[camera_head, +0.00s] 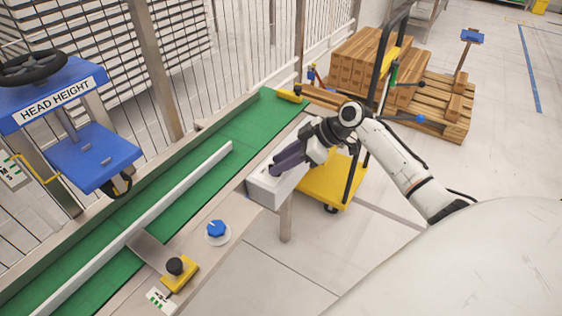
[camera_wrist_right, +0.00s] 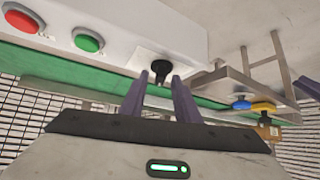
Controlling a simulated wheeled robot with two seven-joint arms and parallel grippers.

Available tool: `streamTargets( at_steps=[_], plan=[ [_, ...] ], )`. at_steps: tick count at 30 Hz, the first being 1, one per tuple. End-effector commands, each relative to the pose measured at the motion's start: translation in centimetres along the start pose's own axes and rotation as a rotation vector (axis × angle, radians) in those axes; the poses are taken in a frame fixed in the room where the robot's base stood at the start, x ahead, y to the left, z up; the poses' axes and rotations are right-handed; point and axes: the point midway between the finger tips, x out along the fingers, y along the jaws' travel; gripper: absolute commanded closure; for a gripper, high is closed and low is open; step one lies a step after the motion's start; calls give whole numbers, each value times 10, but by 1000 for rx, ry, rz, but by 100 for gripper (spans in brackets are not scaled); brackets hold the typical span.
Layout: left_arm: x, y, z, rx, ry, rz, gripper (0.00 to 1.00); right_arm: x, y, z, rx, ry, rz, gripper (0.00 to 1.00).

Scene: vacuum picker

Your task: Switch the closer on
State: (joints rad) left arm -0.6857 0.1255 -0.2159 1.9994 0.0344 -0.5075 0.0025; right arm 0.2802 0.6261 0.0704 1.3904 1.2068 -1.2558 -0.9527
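A pale control box (camera_head: 265,190) stands beside the green conveyor in the head view. In the right wrist view the control box (camera_wrist_right: 180,28) carries a red button (camera_wrist_right: 22,18), a green button (camera_wrist_right: 88,41) and a black knob (camera_wrist_right: 161,68). My right gripper (camera_head: 272,170) is at the box. In the right wrist view its purple fingers (camera_wrist_right: 160,76) are apart, with the knob between or just beyond their tips. Contact with the knob cannot be told. No label naming the closer is readable.
A green conveyor (camera_head: 203,140) with a white rail runs along a fence. A blue dial (camera_head: 217,229) and a yellow box with a black button (camera_head: 176,267) sit on its near edge. A yellow cart (camera_head: 328,182) and a pallet (camera_head: 450,105) stand beyond my right arm.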

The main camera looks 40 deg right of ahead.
Motion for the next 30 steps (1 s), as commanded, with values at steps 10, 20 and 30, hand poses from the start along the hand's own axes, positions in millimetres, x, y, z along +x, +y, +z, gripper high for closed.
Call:
streamTargets(
  at_steps=[10,20,30],
  plan=[
    [-1,0,0,-1,-1,0,69,0,0,0,3,0,2,100],
    [-17,0,-13,-11,-5,-4,69,-4,-4,-4,80,0,77,100],
    [-54,-12,-33,-27,-22,-30,69,-6,-8,-8,276,1,272,100]
  ],
)
